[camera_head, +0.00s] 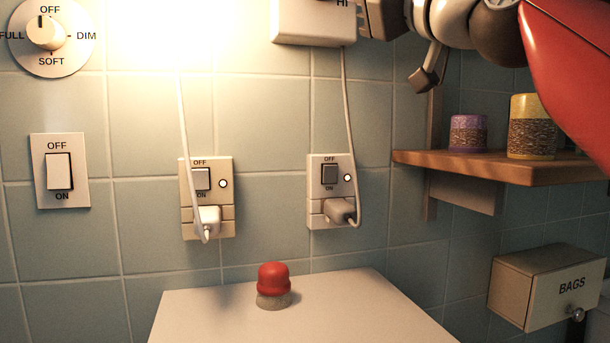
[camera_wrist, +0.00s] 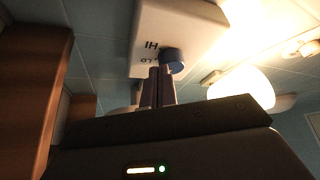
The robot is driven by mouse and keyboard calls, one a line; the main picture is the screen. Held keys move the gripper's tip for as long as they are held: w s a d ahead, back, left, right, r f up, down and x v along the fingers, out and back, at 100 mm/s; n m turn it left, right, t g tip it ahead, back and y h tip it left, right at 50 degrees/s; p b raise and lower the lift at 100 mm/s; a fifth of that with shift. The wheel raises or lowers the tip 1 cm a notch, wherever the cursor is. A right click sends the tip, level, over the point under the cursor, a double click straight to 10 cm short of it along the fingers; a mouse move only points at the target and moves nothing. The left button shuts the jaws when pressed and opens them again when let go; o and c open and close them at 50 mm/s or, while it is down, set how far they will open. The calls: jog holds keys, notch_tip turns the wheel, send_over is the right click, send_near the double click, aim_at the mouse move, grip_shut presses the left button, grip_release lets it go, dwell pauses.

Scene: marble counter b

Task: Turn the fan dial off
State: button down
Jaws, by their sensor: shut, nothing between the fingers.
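The fan dial (camera_wrist: 173,61) is a dark blue round knob on a white box (camera_wrist: 190,28) marked HI and, partly covered, what looks like LO. In the head view only the lower part of this box (camera_head: 312,22) shows at the top edge, and the dial is out of sight. My gripper (camera_wrist: 158,73) is shut and empty, its two fingertips together close beside the dial. I cannot tell whether they touch it. The dial's setting cannot be read. In the head view my gripper (camera_head: 366,15) is at the box's right side, partly cut off by the top edge.
A round dimmer dial (camera_head: 45,36), a wall switch (camera_head: 60,171) and two switched sockets (camera_head: 207,197) (camera_head: 330,191) are on the tiled wall. Below are a red-topped button (camera_head: 273,284) and a BAGS box (camera_head: 550,288).

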jog(key=shift+s+d+b, duration=0.2)
jog(key=shift+s+b, duration=0.05)
jog(key=shift+s, duration=0.5)
jog(key=shift+s+d+b, duration=0.2)
jog(key=shift+s, duration=0.55)
jog(key=shift+s, duration=0.1)
jog(key=shift+s+a+f, duration=0.55)
jog(key=shift+s+a, duration=0.1)
jog(key=shift+a, duration=0.2)
jog(key=w, duration=0.2)
jog(key=w+a, duration=0.1)
jog(key=w, duration=0.1)
jog(key=w+a+p, duration=0.1)
jog(key=w, duration=0.1)
jog(key=shift+w, duration=0.4)
